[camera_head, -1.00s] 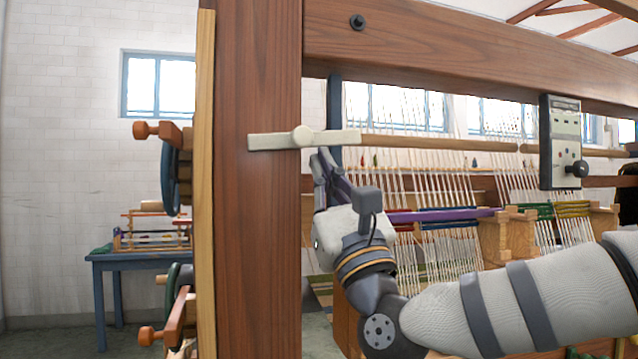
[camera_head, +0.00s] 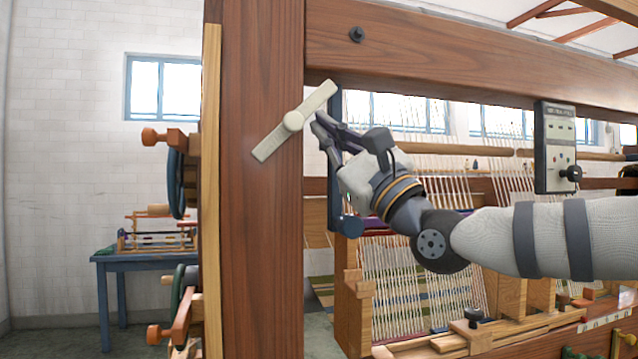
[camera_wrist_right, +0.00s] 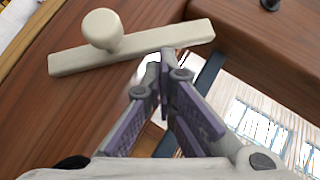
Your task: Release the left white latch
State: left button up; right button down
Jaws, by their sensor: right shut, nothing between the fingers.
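The white latch (camera_head: 294,121) is a flat bar with a round central hub, mounted on the brown wooden post (camera_head: 255,220). It sits tilted, its right end up and its left end down. In the right wrist view the latch (camera_wrist_right: 150,46) crosses the upper left, its knob toward the left. My right gripper (camera_head: 319,124) is shut and empty, its fingertips just right of and below the latch's upper arm. In the wrist view the right gripper's fingertips (camera_wrist_right: 166,62) are close under the bar; whether they touch cannot be told. My left gripper is not in view.
A thick wooden beam (camera_head: 460,60) runs across above my right arm. A grey control box (camera_head: 554,147) hangs at the right. The loom with white warp threads (camera_head: 415,285) stands behind and below the arm. A blue table (camera_head: 135,262) is at the far left.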

jog(key=shift+a+r, duration=0.1)
jog(key=shift+r, duration=0.25)
dwell(0.5)
